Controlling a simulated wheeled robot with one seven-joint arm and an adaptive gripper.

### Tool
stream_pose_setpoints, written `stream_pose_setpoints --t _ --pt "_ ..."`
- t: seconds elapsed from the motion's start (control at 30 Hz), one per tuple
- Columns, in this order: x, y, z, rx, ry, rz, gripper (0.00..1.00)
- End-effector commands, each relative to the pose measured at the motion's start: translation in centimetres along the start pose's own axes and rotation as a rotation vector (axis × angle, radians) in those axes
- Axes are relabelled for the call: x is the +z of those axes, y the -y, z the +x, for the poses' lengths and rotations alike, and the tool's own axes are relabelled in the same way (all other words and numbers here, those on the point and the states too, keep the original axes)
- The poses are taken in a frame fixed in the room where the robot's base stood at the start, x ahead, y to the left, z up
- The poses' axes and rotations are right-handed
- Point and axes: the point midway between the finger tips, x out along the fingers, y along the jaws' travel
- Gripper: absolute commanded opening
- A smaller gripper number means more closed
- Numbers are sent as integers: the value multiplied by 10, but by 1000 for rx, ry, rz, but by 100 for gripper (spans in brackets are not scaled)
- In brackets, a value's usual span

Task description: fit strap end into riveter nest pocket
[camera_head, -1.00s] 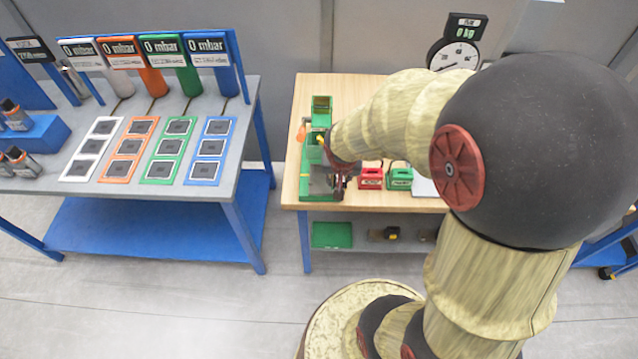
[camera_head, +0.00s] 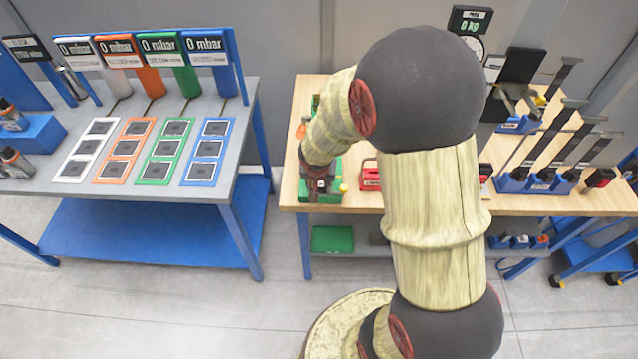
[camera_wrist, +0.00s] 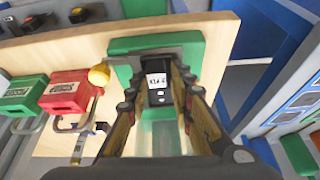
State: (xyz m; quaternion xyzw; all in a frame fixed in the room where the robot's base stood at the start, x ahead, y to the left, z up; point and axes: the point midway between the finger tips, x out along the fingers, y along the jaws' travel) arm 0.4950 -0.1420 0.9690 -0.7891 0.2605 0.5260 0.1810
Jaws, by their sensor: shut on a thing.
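The green riveter (camera_head: 333,193) stands at the left end of the wooden bench, partly covered by my arm in the head view. Its green body (camera_wrist: 137,45) fills the middle of the wrist view. My gripper (camera_wrist: 159,88) is over it, pointing down. Its two fingers are shut on a black piece with a white label, which looks like the strap end (camera_wrist: 158,97). The head view shows my gripper (camera_head: 319,186) at the riveter's front part. The nest pocket is hidden, so I cannot tell whether the piece is seated.
A yellow ball knob (camera_wrist: 99,75) on a lever is close beside my gripper. A red box (camera_wrist: 66,91) and a green box (camera_wrist: 23,94) stand further along the bench. A blue holder (camera_head: 541,184) carries black straps at the right. The bench's front edge is near.

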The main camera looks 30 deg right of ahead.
Motion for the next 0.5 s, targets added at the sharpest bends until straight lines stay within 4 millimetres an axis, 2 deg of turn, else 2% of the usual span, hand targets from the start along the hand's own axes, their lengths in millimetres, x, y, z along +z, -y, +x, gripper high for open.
stream_pose_setpoints --t 0.33,0.37,0.5 --pt "1 0 3 0 -1 0 0" --pt "0 0 2 0 -1 0 24" --pt "0 0 1 0 -1 0 32"
